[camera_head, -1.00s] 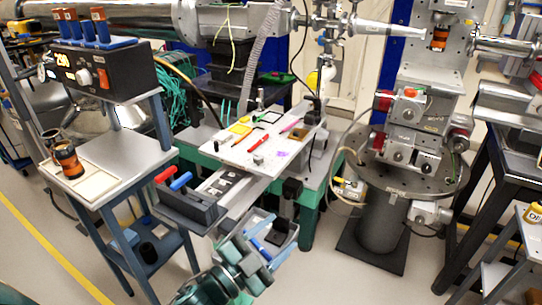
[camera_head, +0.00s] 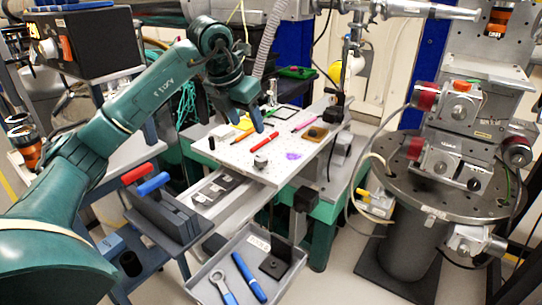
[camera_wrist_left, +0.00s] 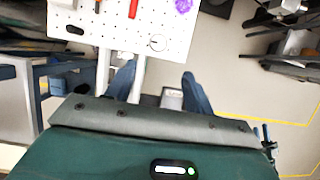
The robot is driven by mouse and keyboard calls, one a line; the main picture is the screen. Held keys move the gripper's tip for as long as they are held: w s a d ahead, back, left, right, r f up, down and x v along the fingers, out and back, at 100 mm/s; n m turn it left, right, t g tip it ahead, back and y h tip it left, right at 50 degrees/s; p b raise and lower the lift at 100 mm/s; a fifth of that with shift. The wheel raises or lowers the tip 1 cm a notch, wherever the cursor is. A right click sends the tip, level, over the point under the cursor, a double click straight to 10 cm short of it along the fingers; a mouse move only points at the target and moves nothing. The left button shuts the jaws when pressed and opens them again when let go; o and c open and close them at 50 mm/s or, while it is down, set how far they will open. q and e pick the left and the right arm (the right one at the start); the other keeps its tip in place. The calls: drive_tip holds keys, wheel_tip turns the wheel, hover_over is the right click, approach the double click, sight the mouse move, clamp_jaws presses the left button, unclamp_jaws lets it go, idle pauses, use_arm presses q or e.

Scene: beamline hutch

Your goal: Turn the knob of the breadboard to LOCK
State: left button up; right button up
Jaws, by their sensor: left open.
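The breadboard (camera_head: 232,153) is a white perforated plate on the bench in the middle of the head view. Its near part also shows at the top of the wrist view (camera_wrist_left: 100,38). The fingers (camera_wrist_left: 158,90) also show apart in the wrist view. My right gripper is not in view.
Pens, a yellow item (camera_head: 244,122) and a brown block (camera_head: 317,133) lie on the board. A grey tray (camera_head: 205,290) with tools is below its near edge. A rack with red and blue handles (camera_head: 160,215) stands left. A round flange table (camera_head: 400,196) stands right.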

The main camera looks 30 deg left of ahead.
sight(261, 158)
use_arm(q)
drive_tip(key=b+x, duration=0.1)
drive_tip(key=x, duration=1.1)
drive_tip(key=shift+a+f, duration=0.1)
drive_tip(key=shift+f, duration=0.35)
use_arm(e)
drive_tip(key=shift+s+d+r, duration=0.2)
use_arm(q)
drive_tip(key=c, duration=1)
